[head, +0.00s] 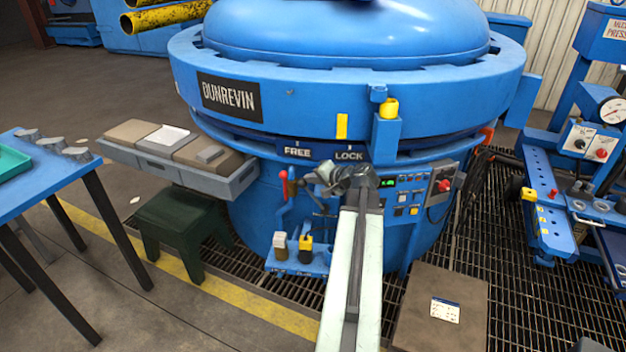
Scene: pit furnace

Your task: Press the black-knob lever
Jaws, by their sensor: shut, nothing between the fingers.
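My arm reaches up from the bottom of the head view to the front of the blue furnace (275,215). My gripper (322,180) is shut and empty, in front of the furnace below the FREE and LOCK plate (322,152). A lever with a red end (285,186) stands just left of it. Below, a small blue ledge (284,266) carries a pale-and-dark piece (280,246) and a yellow-and-black piece (305,249). I cannot clearly make out a black knob; my gripper and wrist hide part of the furnace front.
A control panel (414,196) with a red knob is right of my wrist. A grey bench (190,172) and dark green stool (178,226) stand left. A brown box (440,310) is right of my arm. Blue equipment (548,205) stands far right.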

